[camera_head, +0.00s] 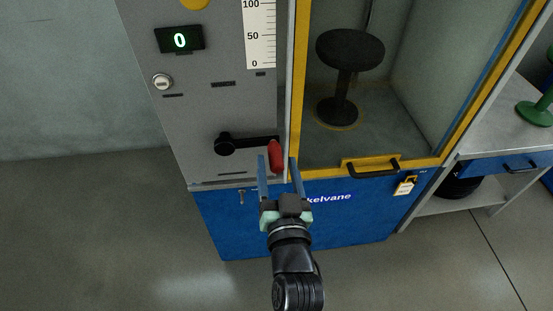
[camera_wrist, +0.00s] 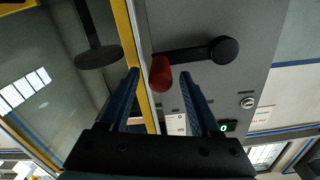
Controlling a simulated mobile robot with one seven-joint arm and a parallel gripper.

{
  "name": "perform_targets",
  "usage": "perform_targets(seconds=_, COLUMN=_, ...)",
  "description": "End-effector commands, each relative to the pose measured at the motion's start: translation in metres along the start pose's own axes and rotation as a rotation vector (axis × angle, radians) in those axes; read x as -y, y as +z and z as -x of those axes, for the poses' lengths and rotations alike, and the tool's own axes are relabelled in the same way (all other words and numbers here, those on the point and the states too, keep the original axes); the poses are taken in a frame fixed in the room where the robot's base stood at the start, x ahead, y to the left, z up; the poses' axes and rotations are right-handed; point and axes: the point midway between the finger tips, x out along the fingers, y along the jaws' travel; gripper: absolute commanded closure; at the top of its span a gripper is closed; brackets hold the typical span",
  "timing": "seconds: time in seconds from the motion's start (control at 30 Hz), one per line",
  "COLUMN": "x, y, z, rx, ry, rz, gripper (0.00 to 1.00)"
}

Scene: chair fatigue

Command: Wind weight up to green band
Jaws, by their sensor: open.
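A black crank arm (camera_head: 245,144) with a red handle (camera_head: 276,156) is mounted on the grey panel (camera_head: 215,105) and points right. My gripper (camera_head: 279,165) is open, with its two blue fingers spread on either side of the red handle in the head view. The wrist view also shows the red handle (camera_wrist: 161,73) between the open fingers (camera_wrist: 160,92), near their tips; contact cannot be told. A white scale (camera_head: 260,35) shows 0, 50 and 100. A small display (camera_head: 180,40) reads 0. I see no weight or green band in either view.
A black stool (camera_head: 350,50) stands inside a yellow-framed cabinet (camera_head: 297,100) right of the panel. A workbench (camera_head: 500,110) is at the right. Floor at the left is clear.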

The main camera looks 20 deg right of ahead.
Motion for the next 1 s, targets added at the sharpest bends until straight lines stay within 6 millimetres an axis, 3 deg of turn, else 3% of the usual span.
perform_targets(seconds=0.2, x=0.000, y=0.000, z=-0.017, rx=0.000, ry=0.000, rz=0.000, gripper=0.36)
perform_targets(seconds=0.53, x=0.000, y=0.000, z=-0.018, rx=0.000, ry=0.000, rz=0.000, gripper=0.38)
perform_targets(seconds=0.87, x=0.000, y=0.000, z=-0.018, rx=0.000, ry=0.000, rz=0.000, gripper=0.97)
perform_targets(seconds=1.0, x=0.000, y=0.000, z=-0.018, rx=0.000, ry=0.000, rz=0.000, gripper=1.00)
